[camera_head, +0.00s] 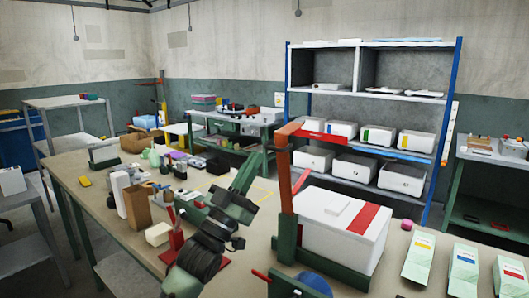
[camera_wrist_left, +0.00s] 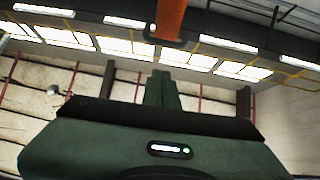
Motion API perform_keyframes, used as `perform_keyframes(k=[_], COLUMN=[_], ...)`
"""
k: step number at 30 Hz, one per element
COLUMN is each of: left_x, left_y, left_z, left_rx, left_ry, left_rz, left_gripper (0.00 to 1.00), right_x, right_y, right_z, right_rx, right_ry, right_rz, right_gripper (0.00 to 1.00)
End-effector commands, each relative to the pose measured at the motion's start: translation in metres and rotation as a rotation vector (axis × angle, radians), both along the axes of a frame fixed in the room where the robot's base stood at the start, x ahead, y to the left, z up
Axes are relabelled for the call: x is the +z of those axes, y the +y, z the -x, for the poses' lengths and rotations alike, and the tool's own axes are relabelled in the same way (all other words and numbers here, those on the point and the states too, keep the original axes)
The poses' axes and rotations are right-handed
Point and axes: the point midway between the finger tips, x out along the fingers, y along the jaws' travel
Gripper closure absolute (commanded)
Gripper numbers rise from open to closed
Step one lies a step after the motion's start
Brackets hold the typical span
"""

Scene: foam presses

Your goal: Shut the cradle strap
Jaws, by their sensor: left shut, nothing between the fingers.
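A white box (camera_head: 345,232) with a red stripe sits in the green cradle (camera_head: 350,277) on the bench. An orange upright (camera_head: 286,180) stands at the cradle's left end. An orange-red bar (camera_head: 325,135), apparently the strap, reaches right from its top, raised above the box and not lying on it. My left gripper (camera_head: 254,164) is shut and empty, just left of the upright, pointing up. In the left wrist view its closed green fingers (camera_wrist_left: 165,90) show below an orange bar (camera_wrist_left: 170,18), with a gap between. My right gripper is not in view.
A blue round thing (camera_head: 315,284) is at the front edge. Several pale cartons (camera_head: 418,258) stand to the right. A brown box (camera_head: 137,208) and small items stand on the bench left of my arm. Shelves with white bins (camera_head: 403,178) stand behind.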

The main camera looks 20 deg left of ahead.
Motion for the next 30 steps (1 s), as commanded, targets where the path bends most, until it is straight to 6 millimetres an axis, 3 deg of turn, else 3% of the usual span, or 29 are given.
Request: perform_keyframes(k=[3,9,23,30], left_x=[0.003,0.001,0.0,0.01], left_y=[-0.007,-0.013,-0.015,-0.018], left_z=[-0.018,-0.035,-0.039,-0.047], left_rx=[0.001,0.001,0.0,0.0], left_ry=[0.002,0.001,0.002,0.04], left_rz=[0.002,0.0,-0.001,-0.016], left_gripper=[1.0,1.0,1.0,1.0], right_x=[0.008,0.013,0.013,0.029], right_y=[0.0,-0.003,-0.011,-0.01], right_z=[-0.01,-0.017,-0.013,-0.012], right_rx=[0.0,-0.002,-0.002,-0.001], right_ry=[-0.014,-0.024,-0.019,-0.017], right_rz=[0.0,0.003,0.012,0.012], right_gripper=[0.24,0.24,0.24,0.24])
